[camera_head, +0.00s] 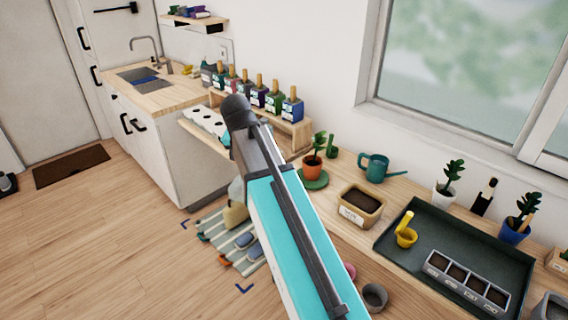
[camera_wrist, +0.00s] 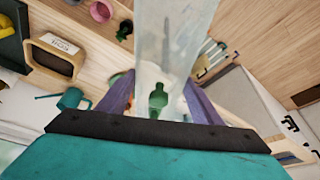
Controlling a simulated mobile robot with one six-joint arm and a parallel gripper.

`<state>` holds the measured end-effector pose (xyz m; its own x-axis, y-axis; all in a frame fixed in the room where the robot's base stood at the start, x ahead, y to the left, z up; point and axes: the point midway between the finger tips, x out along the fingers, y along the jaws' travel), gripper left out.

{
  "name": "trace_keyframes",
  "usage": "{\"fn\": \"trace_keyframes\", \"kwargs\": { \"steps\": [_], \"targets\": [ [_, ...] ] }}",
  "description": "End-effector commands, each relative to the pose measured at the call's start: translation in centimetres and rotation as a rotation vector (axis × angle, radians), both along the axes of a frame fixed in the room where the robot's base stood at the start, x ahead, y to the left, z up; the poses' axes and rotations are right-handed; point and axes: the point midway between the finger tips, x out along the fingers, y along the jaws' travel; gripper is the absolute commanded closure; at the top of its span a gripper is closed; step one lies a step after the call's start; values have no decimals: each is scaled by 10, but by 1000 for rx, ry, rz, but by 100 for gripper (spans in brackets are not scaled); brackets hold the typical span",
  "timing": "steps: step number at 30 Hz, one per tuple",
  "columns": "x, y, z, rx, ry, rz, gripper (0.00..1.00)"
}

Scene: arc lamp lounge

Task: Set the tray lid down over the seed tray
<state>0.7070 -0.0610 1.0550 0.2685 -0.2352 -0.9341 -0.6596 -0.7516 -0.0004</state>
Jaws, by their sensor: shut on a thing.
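The seed tray (camera_head: 467,281) is a grey row of several soil-filled cells with labels. It sits in a dark green shallow tray (camera_head: 400,232) at the right of the wooden bench. My gripper (camera_wrist: 158,82) is shut on a translucent, pale panel-like thing, which I take to be the tray lid (camera_wrist: 176,40). The lid extends up and away from the fingers in the wrist view. A green shape shows between the fingers; I cannot tell what it is. In the head view my arm hides the gripper. The lid is well left of the seed tray and apart from it.
Bottles (camera_head: 258,92) line a raised shelf. Floor at left is mostly clear.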

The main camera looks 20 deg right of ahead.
Motion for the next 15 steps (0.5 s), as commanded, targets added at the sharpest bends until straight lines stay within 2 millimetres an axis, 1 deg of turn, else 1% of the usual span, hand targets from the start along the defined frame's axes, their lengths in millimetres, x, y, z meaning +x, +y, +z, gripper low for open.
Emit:
{"fn": "trace_keyframes", "kwargs": {
  "steps": [1,3,6,10,15],
  "targets": [
    [-2,11,1,0,-2,67,66],
    [-3,25,3,0,-4,162,66],
    [-4,39,5,-3,-7,292,66],
    [-4,52,7,-5,-13,449,66],
    [-4,60,9,-7,-21,611,66]
  ]
}}
